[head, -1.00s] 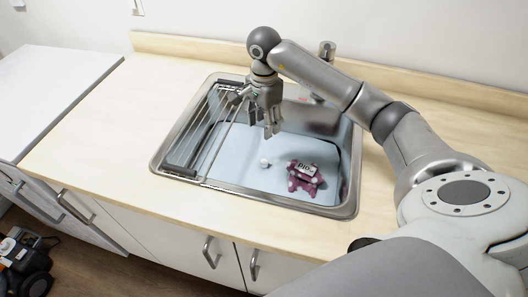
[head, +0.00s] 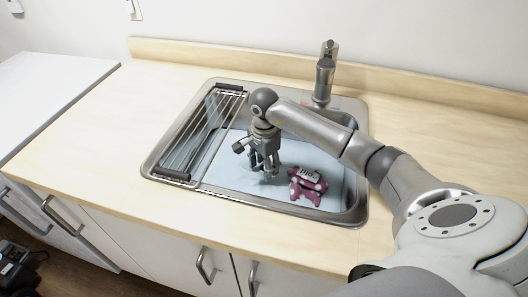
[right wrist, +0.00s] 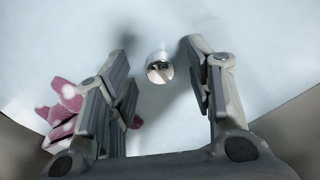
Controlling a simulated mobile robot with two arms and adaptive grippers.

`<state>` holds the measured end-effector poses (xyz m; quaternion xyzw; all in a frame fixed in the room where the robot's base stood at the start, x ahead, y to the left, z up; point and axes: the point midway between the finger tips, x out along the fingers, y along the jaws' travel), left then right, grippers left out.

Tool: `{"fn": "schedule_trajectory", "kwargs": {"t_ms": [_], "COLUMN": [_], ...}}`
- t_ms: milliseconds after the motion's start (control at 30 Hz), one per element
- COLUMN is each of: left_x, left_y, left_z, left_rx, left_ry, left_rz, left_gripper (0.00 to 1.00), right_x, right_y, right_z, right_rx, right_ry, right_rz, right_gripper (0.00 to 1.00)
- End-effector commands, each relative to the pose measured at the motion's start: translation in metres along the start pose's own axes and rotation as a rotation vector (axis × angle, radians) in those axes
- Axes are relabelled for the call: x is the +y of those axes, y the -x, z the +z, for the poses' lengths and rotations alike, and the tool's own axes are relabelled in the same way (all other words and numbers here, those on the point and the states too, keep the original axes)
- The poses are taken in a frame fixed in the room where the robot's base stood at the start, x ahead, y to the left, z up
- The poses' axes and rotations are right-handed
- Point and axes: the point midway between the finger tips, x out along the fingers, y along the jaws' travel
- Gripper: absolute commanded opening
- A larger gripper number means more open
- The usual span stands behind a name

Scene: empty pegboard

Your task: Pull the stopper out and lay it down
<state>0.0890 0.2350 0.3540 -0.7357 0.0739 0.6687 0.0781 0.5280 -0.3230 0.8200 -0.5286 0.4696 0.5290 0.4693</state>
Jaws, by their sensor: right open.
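The stopper (right wrist: 159,67) shows in the right wrist view as a small round shiny metal knob on the pale blue sink floor. In the head view it is hidden by my right gripper. My right gripper (head: 266,172) is inside the sink (head: 215,198), fingers pointing down. In the right wrist view its fingers (right wrist: 160,95) are open, with the knob between and just beyond their tips, and no contact shows. My left gripper is not in view.
A pink, white-spotted object with a label (head: 307,185) lies in the sink right of my gripper. A wire rack (head: 205,135) covers the sink's left side. The faucet (head: 325,75) stands behind. The wooden counter (head: 100,130) is clear on the left.

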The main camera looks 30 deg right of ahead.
Motion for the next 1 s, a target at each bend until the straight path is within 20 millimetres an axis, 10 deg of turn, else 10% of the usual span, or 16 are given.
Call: {"fn": "schedule_trajectory", "kwargs": {"t_ms": [533, 933, 967, 1000], "left_x": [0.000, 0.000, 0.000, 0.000], "left_y": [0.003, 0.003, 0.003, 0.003], "left_z": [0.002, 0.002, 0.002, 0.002], "left_rx": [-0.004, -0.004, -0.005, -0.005], "left_ry": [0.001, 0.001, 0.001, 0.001], "left_rz": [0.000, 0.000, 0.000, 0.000], "left_gripper": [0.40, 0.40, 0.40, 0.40], "right_x": [0.000, 0.000, 0.000, 0.000], "right_y": [-0.026, -0.025, -0.025, -0.025], "right_z": [0.000, 0.000, 0.000, 0.000], "right_rx": [0.000, 0.000, 0.000, 0.000], "right_ry": [0.000, 0.000, 0.000, 0.000], "right_rz": [-0.001, 0.000, 0.000, 0.000], "right_gripper": [0.49, 0.00, 0.20, 0.14]}}
